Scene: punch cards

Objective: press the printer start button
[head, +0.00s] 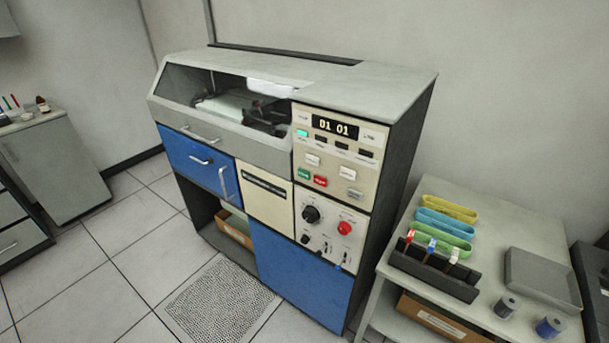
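The printer (265,78) is a grey and blue cabinet in the middle of the head view, with a cream control panel (325,200) on its front right. A green button (304,174) sits on the panel's left, beside a red button (320,181). Their lettering is too small to read, so I cannot confirm which is start. Neither of my grippers is in view.
A larger red knob (344,228) and a black dial (311,214) are lower on the panel. Tiled floor (100,300) is clear at front left.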

